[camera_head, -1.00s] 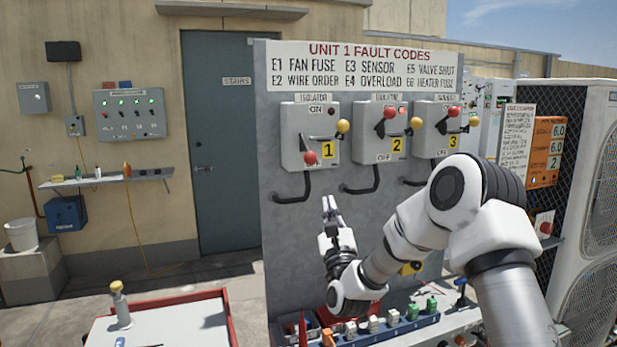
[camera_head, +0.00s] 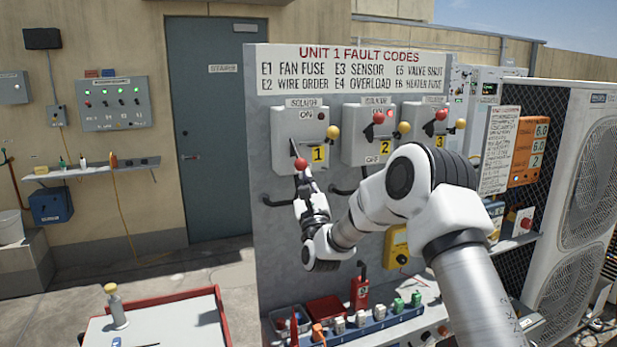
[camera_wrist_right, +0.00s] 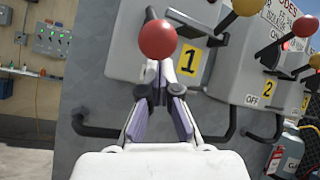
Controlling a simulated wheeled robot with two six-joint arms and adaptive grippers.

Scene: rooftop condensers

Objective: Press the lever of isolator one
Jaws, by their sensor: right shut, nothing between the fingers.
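Isolator one (camera_head: 309,125) is a grey box on the upright panel, marked with a yellow "1" label (camera_head: 318,154). Its lever ends in a red ball (camera_head: 300,164), which hangs low on the box, with a yellow ball (camera_head: 332,132) at its right side. My right gripper (camera_head: 304,178) is shut and empty, its tips just under the red ball. In the right wrist view the fingertips (camera_wrist_right: 158,68) meet right below or behind the red ball (camera_wrist_right: 158,39), which partly hides them. I cannot tell whether they touch. My left gripper is not in view.
Isolators two (camera_head: 374,134) and three (camera_head: 435,125) stand to the right, their red balls up. Black conduits (camera_head: 284,200) curve out below the boxes. A ledge with a block row (camera_head: 362,326) lies below; a red-edged tray table (camera_head: 222,310) stands front left.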

